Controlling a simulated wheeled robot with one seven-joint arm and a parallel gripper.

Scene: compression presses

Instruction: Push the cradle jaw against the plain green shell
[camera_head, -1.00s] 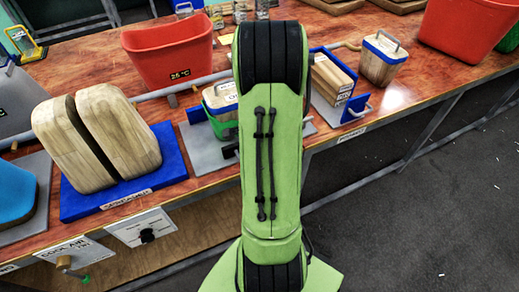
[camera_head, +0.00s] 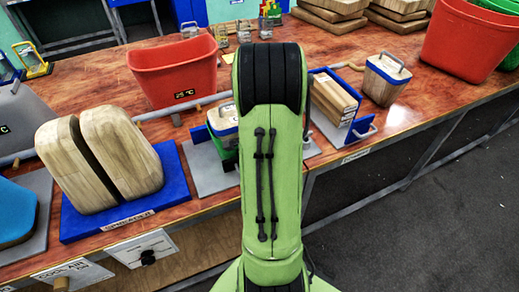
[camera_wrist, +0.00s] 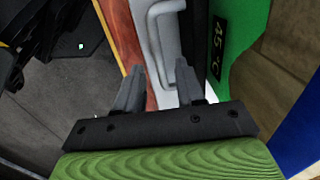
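My arm hides the gripper in the head view.
A split wooden block (camera_head: 98,160) on a blue base stands left. A red bin (camera_head: 172,75) is behind. Right of my arm are a blue holder (camera_head: 346,127) with wooden blocks and a lidded wooden container (camera_head: 385,80). Open floor (camera_head: 440,200) lies right of the table.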

